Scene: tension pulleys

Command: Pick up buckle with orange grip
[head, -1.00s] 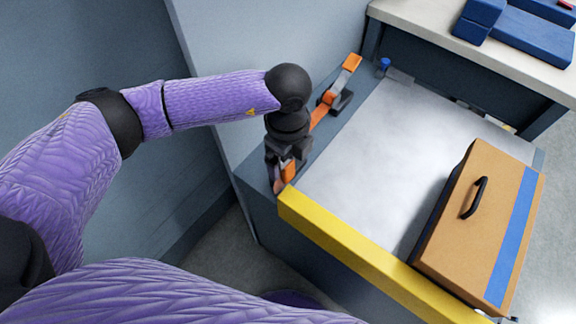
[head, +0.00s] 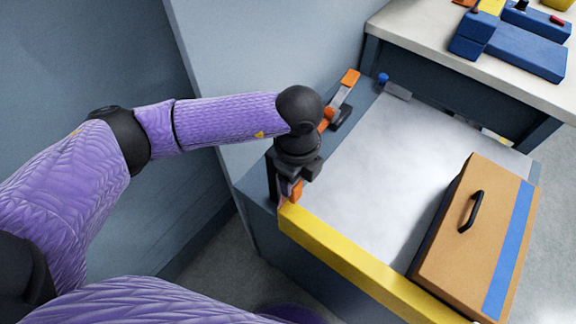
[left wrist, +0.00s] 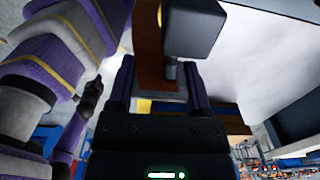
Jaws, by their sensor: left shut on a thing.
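The buckle with orange grip is partly hidden behind my left wrist in the head view. An orange end (head: 296,188) shows beside my left gripper (head: 284,194), near the yellow edge's left corner. More orange and grey strap hardware (head: 349,78) runs up the cart's left side behind the wrist; I cannot tell if it is the same piece. In the left wrist view, my left gripper (left wrist: 161,88) is shut on the buckle, with an orange-brown strip (left wrist: 149,62) and a dark block (left wrist: 192,28) beyond the fingers.
A grey-topped cart (head: 390,150) has a yellow front edge (head: 345,256). A tan case with a blue stripe and black handle (head: 470,240) stands at its right. A blue knob (head: 383,78) sits at the back. A table (head: 420,38) with blue blocks stands behind. A wall rises close left.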

